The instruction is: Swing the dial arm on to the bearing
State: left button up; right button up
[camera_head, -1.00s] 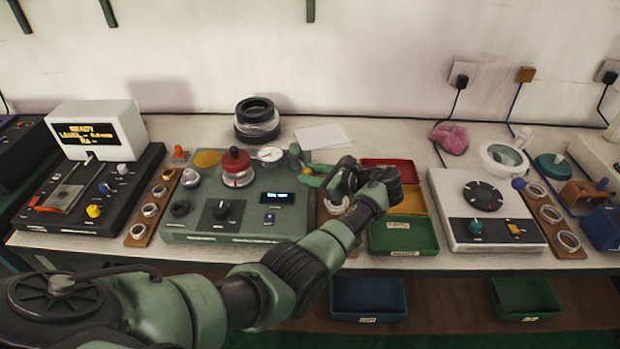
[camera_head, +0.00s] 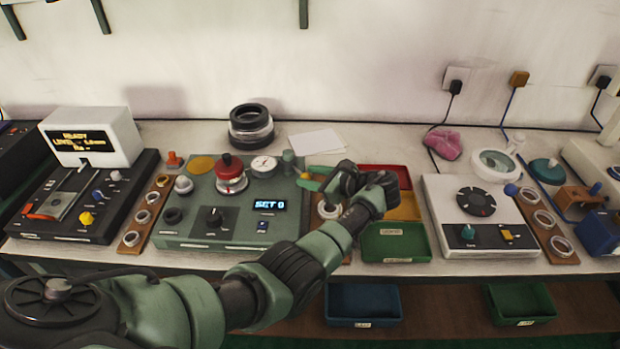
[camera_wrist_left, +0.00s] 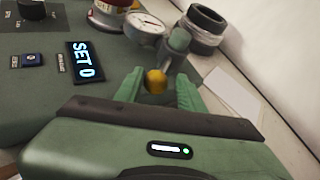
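The dial (camera_head: 264,164), a white round gauge, sits on its arm beside a green post (camera_head: 289,161) on the green tester (camera_head: 190,228). It also shows in the left wrist view (camera_wrist_left: 144,28). A yellow-orange knob (camera_wrist_left: 155,81) is near the post. The bearing (camera_head: 231,185) appears as a silver ring under a red cap, left of the dial; its lower part shows in the left wrist view (camera_wrist_left: 106,16). My left gripper (camera_wrist_left: 158,82) has its green fingers apart on either side of the knob, with gaps visible. My right gripper is out of view.
The tester's display (camera_head: 265,206) reads SET 0. Black rings (camera_head: 251,122) and white paper (camera_head: 317,141) lie behind. Red, yellow and green trays (camera_head: 396,243) stand right of my left wrist. A brown ring board (camera_head: 138,222) is left of the tester.

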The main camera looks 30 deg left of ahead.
pick_arm(q)
jog(key=shift+o, duration=0.5)
jog(key=shift+w+f, duration=0.1)
jog(key=shift+w, duration=0.1)
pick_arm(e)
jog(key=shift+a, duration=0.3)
pick_arm(q)
jog(key=v, duration=0.7)
jog(key=shift+d+b, duration=0.3)
jog(key=shift+b, duration=0.15)
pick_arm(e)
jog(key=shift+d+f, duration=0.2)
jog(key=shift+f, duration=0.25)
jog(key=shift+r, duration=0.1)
